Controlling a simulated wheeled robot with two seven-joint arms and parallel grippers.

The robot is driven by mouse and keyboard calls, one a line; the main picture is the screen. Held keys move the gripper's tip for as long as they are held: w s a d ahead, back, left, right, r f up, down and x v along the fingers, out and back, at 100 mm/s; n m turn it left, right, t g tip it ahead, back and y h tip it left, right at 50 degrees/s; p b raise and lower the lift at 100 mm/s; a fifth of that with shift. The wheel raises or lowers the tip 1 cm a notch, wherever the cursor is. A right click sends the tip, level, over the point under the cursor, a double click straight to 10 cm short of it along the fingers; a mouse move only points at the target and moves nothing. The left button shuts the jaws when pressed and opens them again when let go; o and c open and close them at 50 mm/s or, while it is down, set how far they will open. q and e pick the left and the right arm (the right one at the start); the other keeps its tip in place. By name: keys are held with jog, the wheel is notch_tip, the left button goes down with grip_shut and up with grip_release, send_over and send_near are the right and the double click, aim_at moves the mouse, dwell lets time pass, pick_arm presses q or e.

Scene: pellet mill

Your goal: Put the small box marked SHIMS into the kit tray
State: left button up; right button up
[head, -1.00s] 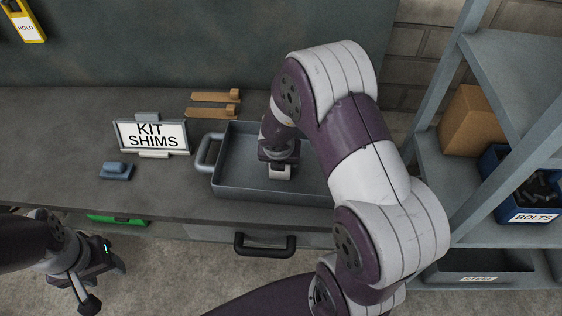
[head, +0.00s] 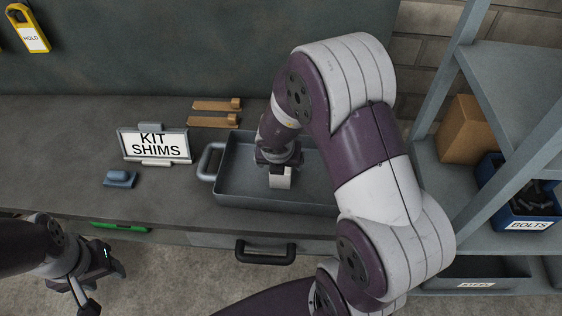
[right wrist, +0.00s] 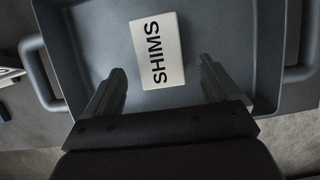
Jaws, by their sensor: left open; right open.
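The small white box marked SHIMS (head: 280,179) is inside the grey kit tray (head: 230,192), near its middle. In the right wrist view the box (right wrist: 158,50) lies with its label up against the tray floor (right wrist: 100,35). My right gripper (right wrist: 162,76) is open over the tray, its fingers spread wider than the box, with gaps on both sides. In the head view my right arm hides the tray's right part and the fingertips. My left gripper (head: 104,276) is open and empty, low at the left, in front of the bench.
A KIT SHIMS sign (head: 155,146) stands left of the tray, with a small blue object (head: 120,178) in front. Tan wooden pieces (head: 214,121) lie behind the tray. A shelf at the right holds a cardboard box (head: 464,132) and a blue BOLTS bin (head: 520,207).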

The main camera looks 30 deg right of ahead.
jog(key=a+r+n+t+y+p, duration=0.1)
jog(key=a+r+n, duration=0.3)
jog(key=n, duration=0.5)
jog(key=a+r+n+t+y+p, duration=0.1)
jog(key=a+r+n+y, duration=0.1)
jog(key=r+n, duration=0.5)
jog(key=s+f+n+g, duration=0.1)
jog(key=s+n, duration=0.5)
jog(key=n, duration=0.7)
jog(key=s+f+n+g, duration=0.1)
jog(key=s+n+g, duration=0.2)
jog(key=n, duration=1.1)
jog(key=s, duration=0.3)
jog(key=shift+a+f, duration=0.2)
jog(key=shift+f, duration=0.2)
